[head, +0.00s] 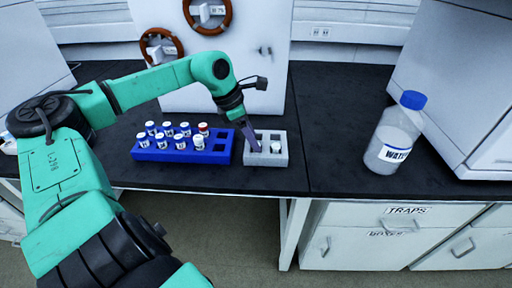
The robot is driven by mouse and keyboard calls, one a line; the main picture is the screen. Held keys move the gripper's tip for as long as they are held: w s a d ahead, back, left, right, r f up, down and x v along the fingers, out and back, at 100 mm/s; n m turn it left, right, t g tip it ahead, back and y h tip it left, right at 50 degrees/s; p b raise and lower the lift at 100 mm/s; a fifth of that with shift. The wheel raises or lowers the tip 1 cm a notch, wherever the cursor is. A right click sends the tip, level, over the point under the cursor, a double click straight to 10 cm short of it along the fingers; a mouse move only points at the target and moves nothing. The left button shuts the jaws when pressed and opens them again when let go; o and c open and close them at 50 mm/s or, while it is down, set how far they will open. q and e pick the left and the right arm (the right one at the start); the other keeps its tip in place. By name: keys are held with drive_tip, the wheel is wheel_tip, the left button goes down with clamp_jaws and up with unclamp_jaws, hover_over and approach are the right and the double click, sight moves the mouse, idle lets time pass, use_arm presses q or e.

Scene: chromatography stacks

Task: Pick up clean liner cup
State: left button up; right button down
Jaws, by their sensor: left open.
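A light grey rack (286,136) with several square wells sits on the black bench. A small white cup-like item (276,147) stands in one of its front wells; I take it for the liner cup, but it is too small to be sure. My left gripper (254,146) points down at the left part of the grey rack, just left of the white item. It is open and holds nothing that I can see. It hides part of the rack's left wells. My right gripper is not in view.
A blue rack (180,156) with several small capped vials, one with a red cap (203,128), stands left of the grey rack. A water bottle (394,135) with a blue cap stands at the right. White instruments stand behind. The bench between grey rack and bottle is clear.

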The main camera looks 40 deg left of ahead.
use_arm(q)
drive_tip(key=shift+w+d+f, duration=0.15)
drive_tip(key=shift+f, duration=0.35)
drive_tip(key=shift+c, duration=0.3)
clamp_jaws()
drive_tip(key=shift+r, duration=0.15)
wheel_tip(320, 180, up, 20)
drive_tip(key=p, duration=0.3)
